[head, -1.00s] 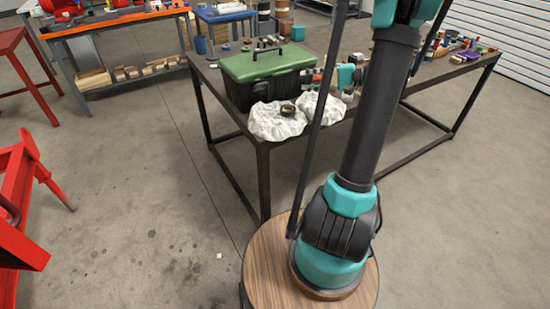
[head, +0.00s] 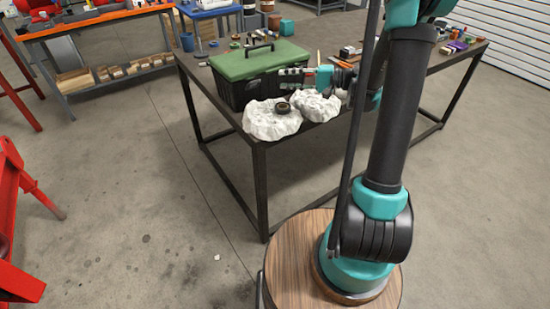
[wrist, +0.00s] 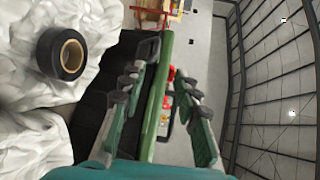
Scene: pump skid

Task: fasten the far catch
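A black toolbox with a green lid (head: 258,62) stands on the dark table, its lid down. My gripper (head: 284,76) is at the toolbox's right front side, pointing left along it. In the wrist view my gripper (wrist: 158,86) is open, its two fingers apart. The green lid edge (wrist: 165,70) shows between the fingers, the black body to its left. I cannot tell whether the fingers touch it. A dark piece (wrist: 148,48) juts out by the lid past the left finger; it may be a catch, its state unclear. No other catch is clear.
Two crumpled white cloths lie in front of the toolbox, a black tape roll (head: 283,107) on the left one (head: 268,125). The roll also shows in the wrist view (wrist: 62,53). Small tools lie along the table's right part. Open floor lies left of the table.

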